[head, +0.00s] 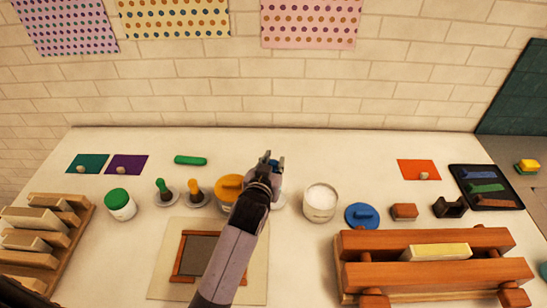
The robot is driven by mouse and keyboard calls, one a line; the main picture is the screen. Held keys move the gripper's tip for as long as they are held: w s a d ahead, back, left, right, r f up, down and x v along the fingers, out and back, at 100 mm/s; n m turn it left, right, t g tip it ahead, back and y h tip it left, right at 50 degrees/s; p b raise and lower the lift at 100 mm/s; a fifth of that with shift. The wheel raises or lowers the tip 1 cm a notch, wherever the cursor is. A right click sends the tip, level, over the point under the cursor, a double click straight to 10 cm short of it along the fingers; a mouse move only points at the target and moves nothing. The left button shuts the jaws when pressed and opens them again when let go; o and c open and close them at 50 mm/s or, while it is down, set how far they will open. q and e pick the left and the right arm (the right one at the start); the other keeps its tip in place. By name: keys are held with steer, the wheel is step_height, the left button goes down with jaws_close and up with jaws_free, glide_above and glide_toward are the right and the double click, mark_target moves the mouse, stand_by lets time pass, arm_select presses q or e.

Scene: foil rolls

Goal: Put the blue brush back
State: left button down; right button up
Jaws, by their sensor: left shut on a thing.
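My left gripper (273,162) is near the middle of the table and is shut on the blue brush (275,165). Only a small blue part of the brush shows between the fingers; the rest is hidden by the gripper and wrist. Part of a pale round saucer (281,204) shows just right of my wrist, mostly hidden. I cannot tell whether the brush touches it. A green brush (161,186) and an orange brush (194,188) stand upright on similar saucers to the left.
A jar with an orange lid (229,184) stands close left of the gripper. An open white jar (320,202) and a blue lid (362,215) lie to the right. A wooden frame (188,254) is under my arm. A wooden press (430,266) fills the front right.

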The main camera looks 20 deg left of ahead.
arm_select(q)
steer(key=shift+a+f+b, duration=0.1)
steer(key=shift+f+b, duration=0.25)
steer(key=shift+f, duration=0.05)
step_height(320, 180, down, 4)
steer(key=b, duration=0.4)
steer(key=shift+r, duration=0.15)
steer(key=shift+f+b, duration=0.6)
steer(key=shift+f, duration=0.1)
steer(key=shift+f+b, duration=0.55)
steer(key=shift+f, duration=0.35)
arm_select(e)
step_height(320, 180, down, 7)
steer(key=shift+a, duration=0.45)
arm_select(q)
steer(key=shift+f, duration=0.3)
arm_select(e)
steer(key=shift+s+a+f, duration=0.1)
steer(key=shift+a+f, duration=0.05)
steer(key=shift+a, duration=0.1)
arm_select(q)
steer(key=shift+f, duration=0.25)
arm_select(e)
steer(key=shift+f, duration=0.1)
arm_select(q)
steer(key=c, duration=1.3)
jaws_free()
arm_select(e)
steer(key=shift+d, duration=0.2)
